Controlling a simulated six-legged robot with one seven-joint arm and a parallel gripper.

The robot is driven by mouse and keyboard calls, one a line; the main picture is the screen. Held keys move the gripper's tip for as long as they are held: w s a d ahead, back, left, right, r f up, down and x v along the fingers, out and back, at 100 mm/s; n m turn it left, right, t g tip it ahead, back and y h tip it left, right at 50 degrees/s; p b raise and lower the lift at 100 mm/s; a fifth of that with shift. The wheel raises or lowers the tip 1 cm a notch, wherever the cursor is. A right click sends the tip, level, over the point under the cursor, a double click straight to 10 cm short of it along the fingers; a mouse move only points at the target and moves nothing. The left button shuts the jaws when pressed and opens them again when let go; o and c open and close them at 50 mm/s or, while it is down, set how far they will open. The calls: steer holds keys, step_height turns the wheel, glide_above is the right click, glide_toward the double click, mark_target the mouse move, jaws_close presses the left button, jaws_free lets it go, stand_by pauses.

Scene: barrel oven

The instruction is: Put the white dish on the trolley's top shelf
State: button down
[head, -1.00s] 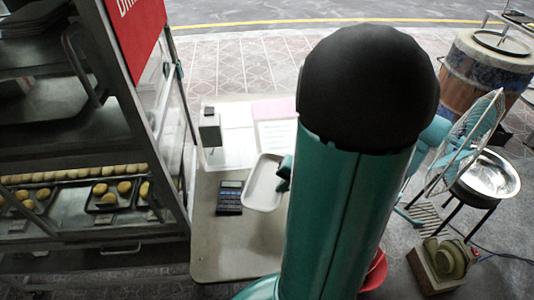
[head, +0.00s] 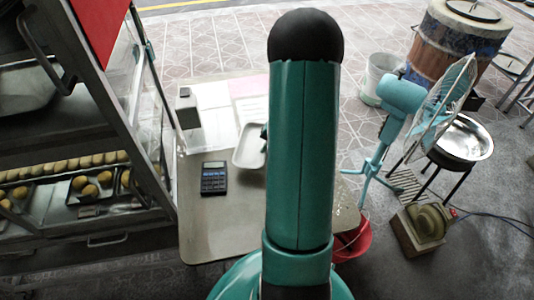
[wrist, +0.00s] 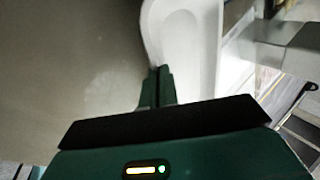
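The white dish (head: 248,148) is a shallow oblong tray over the far part of the beige table (head: 205,235). My arm hides its right part in the head view. My gripper (head: 265,132) is at the dish's right edge. In the wrist view, the gripper's fingers (wrist: 157,85) are close together at the rim of the dish (wrist: 185,50) and appear shut on it. Whether the dish clears the tabletop is hard to tell. A metal shelf unit (head: 128,110) stands at the left, perhaps the trolley; its upper shelf (head: 60,125) is partly in view.
A calculator (head: 214,178), papers (head: 212,97) and a small grey box (head: 187,108) are on the table. Trays of round pastries (head: 92,185) fill the lower shelf. A teal fan (head: 400,100), metal basin (head: 462,140) and red bucket (head: 352,243) stand at the right.

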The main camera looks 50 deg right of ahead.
steer(key=shift+w+d+f, duration=0.1)
steer(key=shift+d+f, duration=0.1)
steer(key=shift+f, duration=0.05)
steer(key=shift+w+d+f, duration=0.1)
steer(key=shift+w+f, duration=0.05)
steer(key=shift+f, duration=1.5)
steer(key=shift+f, duration=0.1)
steer(key=c, duration=2)
jaws_free()
steer(key=shift+o, duration=0.2)
